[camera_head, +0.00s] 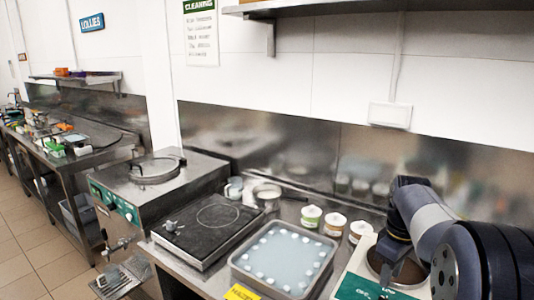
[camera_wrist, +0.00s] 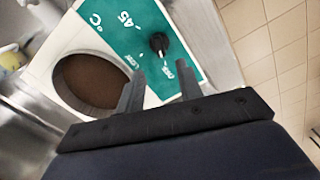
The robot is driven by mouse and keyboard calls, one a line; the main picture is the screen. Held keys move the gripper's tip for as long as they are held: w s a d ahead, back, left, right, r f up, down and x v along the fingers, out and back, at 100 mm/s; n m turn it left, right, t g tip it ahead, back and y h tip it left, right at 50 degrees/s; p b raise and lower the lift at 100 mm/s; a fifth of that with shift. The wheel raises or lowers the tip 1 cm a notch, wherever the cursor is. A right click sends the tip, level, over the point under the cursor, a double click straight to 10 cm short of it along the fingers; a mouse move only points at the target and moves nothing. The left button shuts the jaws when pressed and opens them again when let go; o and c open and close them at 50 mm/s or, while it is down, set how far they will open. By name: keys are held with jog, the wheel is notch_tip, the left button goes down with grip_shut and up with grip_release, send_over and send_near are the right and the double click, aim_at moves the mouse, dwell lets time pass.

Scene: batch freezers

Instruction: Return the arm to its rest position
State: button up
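My gripper (camera_wrist: 162,80) shows in the wrist view with its two grey fingers apart and nothing between them. Beyond the fingertips is a green panel (camera_wrist: 128,20) marked °C, 45, LOW and OFF, with a black knob (camera_wrist: 158,43) on it. The knob appears clear of the fingers. Left of the fingers is a round well with a brown inside (camera_wrist: 92,80). In the head view my arm (camera_head: 425,215) bends down at the right over the same white-topped unit (camera_head: 362,268). The fingertips are not clear there.
In the head view a tray (camera_head: 245,267) with several white pieces is left of the unit. Several lidded tubs (camera_head: 333,223) stand behind it. A black hot plate (camera_head: 210,225) and a steel machine (camera_head: 150,190) are further left. A shelf (camera_head: 300,8) hangs above; floor is open at left.

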aim_at(386, 298)
notch_tip(386, 298, down, 7)
jog(key=shift+f+p, duration=0.15)
jog(key=shift+p, duration=0.25)
jog(key=shift+f+m, duration=0.2)
jog(key=shift+m, duration=0.1)
jog(key=m, duration=0.6)
jog(key=shift+d+b, duration=0.15)
jog(key=shift+b, duration=0.15)
jog(key=m, duration=0.5)
jog(key=shift+d+m+b, duration=0.15)
jog(key=shift+m+b, duration=0.15)
jog(key=shift+b, duration=0.1)
jog(key=m+b, duration=0.1)
jog(key=m, duration=0.5)
jog(key=shift+d, duration=0.1)
jog(key=m+b, duration=0.1)
jog(key=m, duration=0.3)
jog(key=shift+s+m, duration=0.15)
jog(key=shift+m, duration=0.15)
jog(key=shift+m+b, duration=0.4)
jog(key=shift+m, duration=0.4)
jog(key=shift+r, duration=0.15)
